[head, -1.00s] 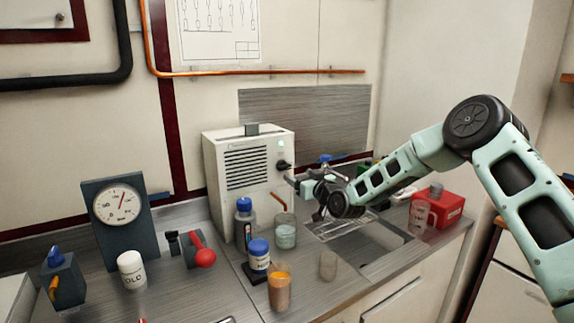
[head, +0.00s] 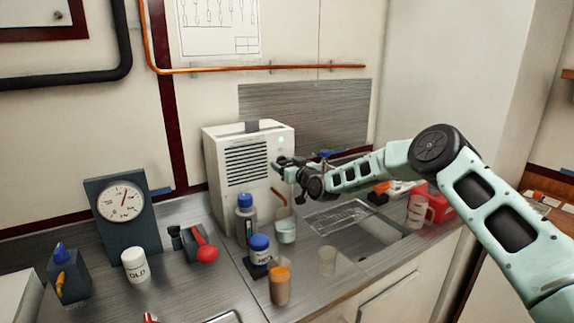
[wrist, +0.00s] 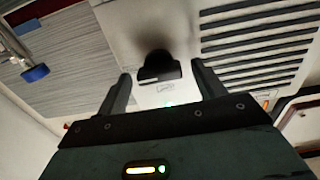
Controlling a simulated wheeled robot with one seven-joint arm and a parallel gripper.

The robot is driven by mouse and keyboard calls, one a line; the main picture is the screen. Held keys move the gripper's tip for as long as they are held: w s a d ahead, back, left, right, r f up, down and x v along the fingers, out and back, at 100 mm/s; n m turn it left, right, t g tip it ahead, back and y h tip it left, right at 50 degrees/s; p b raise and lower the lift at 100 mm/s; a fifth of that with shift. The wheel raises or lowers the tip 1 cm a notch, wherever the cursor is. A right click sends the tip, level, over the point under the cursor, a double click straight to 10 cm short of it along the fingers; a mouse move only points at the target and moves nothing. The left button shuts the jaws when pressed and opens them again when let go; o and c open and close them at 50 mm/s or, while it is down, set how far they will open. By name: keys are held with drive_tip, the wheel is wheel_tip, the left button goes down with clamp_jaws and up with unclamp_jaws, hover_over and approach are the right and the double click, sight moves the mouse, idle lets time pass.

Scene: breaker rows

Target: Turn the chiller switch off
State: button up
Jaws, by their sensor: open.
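The chiller (head: 250,180) is a white box with dark vent slots, standing on the counter by the wall. My gripper (head: 283,168) is at the right part of the chiller's front. Its two fingers (wrist: 162,72) are open, one on each side of the knob. I cannot tell whether they touch it. In the head view my gripper largely covers the knob.
A blue-capped bottle (head: 245,220) and a beaker (head: 286,230) with liquid stand close in front of the chiller. Another blue-capped jar (head: 259,250) and an orange-topped cup (head: 280,286) are nearer. A sink (head: 360,232) lies to the right, with a red container (head: 440,206) beyond.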

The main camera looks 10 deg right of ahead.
drive_tip(key=c, duration=1)
drive_tip(key=shift+f+b, duration=0.1)
drive_tip(key=shift+b, duration=0.3)
drive_tip(key=n+b, duration=0.8)
drive_tip(key=b, duration=0.4)
drive_tip(key=n+b, duration=0.9)
drive_tip(key=b, duration=0.3)
drive_tip(key=shift+a+f+n+b, duration=0.2)
drive_tip(key=shift+n+b, duration=0.1)
drive_tip(key=shift+b, duration=0.1)
drive_tip(key=shift+n, duration=0.3)
